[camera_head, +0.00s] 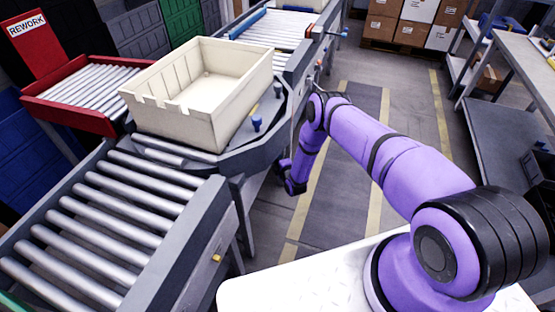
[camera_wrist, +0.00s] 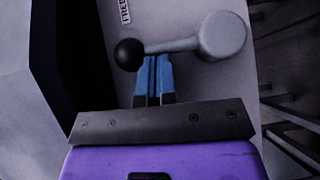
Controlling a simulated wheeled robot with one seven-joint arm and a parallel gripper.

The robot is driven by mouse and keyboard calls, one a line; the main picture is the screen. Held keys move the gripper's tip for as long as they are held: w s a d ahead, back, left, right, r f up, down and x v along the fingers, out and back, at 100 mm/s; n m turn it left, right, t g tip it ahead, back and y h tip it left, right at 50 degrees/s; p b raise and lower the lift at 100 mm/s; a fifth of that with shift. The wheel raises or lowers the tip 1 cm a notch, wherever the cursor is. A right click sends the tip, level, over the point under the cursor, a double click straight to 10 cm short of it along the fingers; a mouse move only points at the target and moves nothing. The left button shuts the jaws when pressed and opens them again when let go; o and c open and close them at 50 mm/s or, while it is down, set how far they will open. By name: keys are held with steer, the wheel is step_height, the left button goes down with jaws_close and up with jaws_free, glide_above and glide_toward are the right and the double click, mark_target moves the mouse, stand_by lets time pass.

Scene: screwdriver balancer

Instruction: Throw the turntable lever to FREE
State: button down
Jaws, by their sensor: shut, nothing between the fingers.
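In the wrist view the turntable lever is a grey bar running from a round grey hub (camera_wrist: 222,36) leftward to a black ball knob (camera_wrist: 129,54). It lies nearly level in that picture, on a grey panel. A partly cut-off label (camera_wrist: 125,12) reading FREE is above the knob. My gripper (camera_wrist: 152,62) has blue fingers, which are shut together and empty. Their tips are at the lever bar's lower edge, just right of the knob; I cannot tell whether they touch. In the head view the turntable (camera_head: 240,155) carries a cream bin, and the lever cannot be made out.
The cream bin (camera_head: 205,90) sits on the turntable between a near roller conveyor (camera_head: 110,215), a far one (camera_head: 275,30) and a red-sided rework conveyor (camera_head: 85,90). The floor aisle (camera_head: 345,190) to the right is clear.

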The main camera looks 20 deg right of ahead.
steer(key=shift+w+r, duration=0.1)
steer(key=shift+w+d+r+m+g, duration=0.3)
steer(key=shift+w+m+g, duration=0.15)
steer(key=shift+m+g, duration=0.2)
steer(key=shift+w+d, duration=0.7)
steer(key=shift+w, duration=0.3)
steer(key=shift+w+d+r, duration=0.1)
steer(key=shift+w+r, duration=0.15)
steer(key=shift+s, duration=0.1)
steer(key=v, duration=1.1)
steer(key=shift+s+f, duration=0.2)
steer(key=shift+f, duration=0.15)
